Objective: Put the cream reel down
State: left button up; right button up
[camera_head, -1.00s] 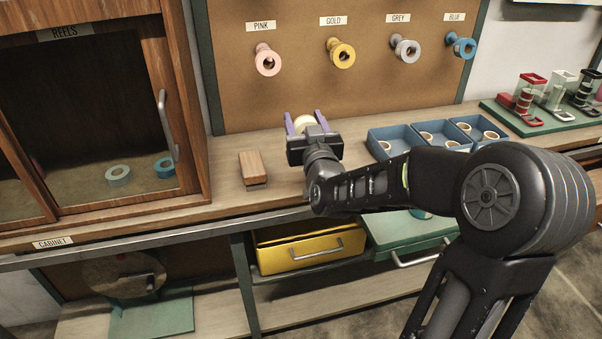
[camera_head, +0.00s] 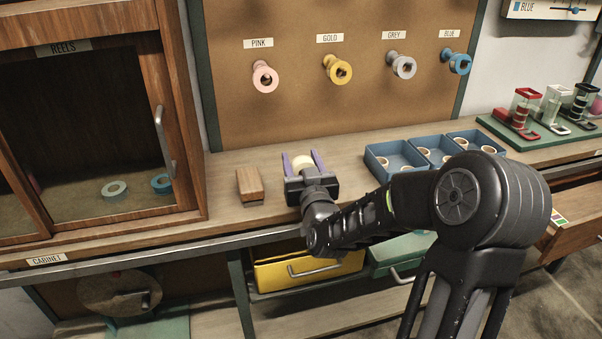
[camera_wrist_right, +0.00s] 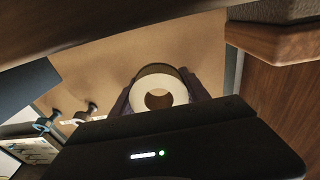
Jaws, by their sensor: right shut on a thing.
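The cream reel (camera_head: 303,163) is between the purple fingers of my right gripper (camera_head: 304,160), which is shut on it. The gripper is low over the wooden bench top, in front of the corkboard; I cannot tell whether the reel touches the bench. In the right wrist view the cream reel (camera_wrist_right: 158,92) shows its ring face and hole, with a purple finger on each side. The far side of the reel is hidden. My left gripper is not in view.
A wooden block (camera_head: 249,185) lies just left of the gripper. Blue trays (camera_head: 392,173) with small rings stand to the right. The reels cabinet (camera_head: 180,120) stands at left.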

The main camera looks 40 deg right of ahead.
jog(key=shift+f, duration=1.8)
jog(key=shift+b, duration=0.3)
jog(key=shift+f, duration=0.2)
jog(key=o, duration=1.3)
